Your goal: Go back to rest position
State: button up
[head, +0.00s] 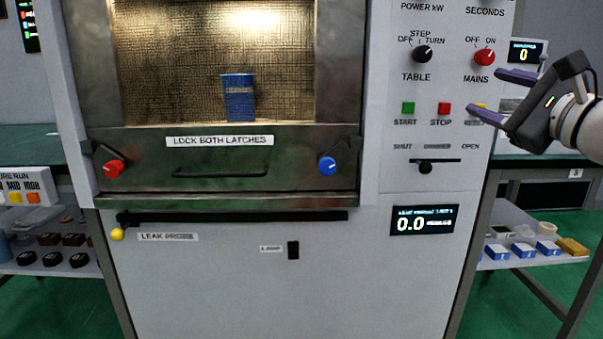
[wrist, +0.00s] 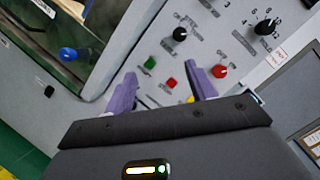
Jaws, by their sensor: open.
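My gripper (head: 484,96) is at the right of the head view, with two purple fingers spread apart and nothing between them. It is in front of the right side of the control panel (head: 386,97). In the wrist view my gripper (wrist: 163,90) faces the panel, and the red stop button (wrist: 172,83) shows between the fingers. The red mains knob (wrist: 219,71) shows close to the right finger; in the head view the mains knob (head: 484,57) is above the fingers. A yellow button (head: 480,107) is partly hidden by the lower finger.
The microwave door (head: 225,190) has a red latch (head: 113,169) and a blue latch (head: 327,166). Shelves with small parts stand left (head: 50,272) and right (head: 530,262). Green floor (head: 515,310) shows below.

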jog(key=s+a+f+n+g+h+p, duration=0.1)
jog(key=s+a+f+n+g, duration=0.35)
jog(key=a+f, duration=0.4)
jog(key=s+a+f+n+g, duration=0.35)
jog(key=a+f+n, duration=0.25)
jog(key=f, duration=0.6)
jog(key=s+f+n+g+h, duration=0.4)
jog(key=s+f+n+h, duration=0.2)
jog(key=s+f+n, duration=0.5)
notch_tip(320, 180, down, 5)
jog(key=shift+s+a+r+g+p, duration=0.1)
jog(key=shift+s+a+g+p, duration=0.05)
jog(key=shift+s+g+p, duration=0.3)
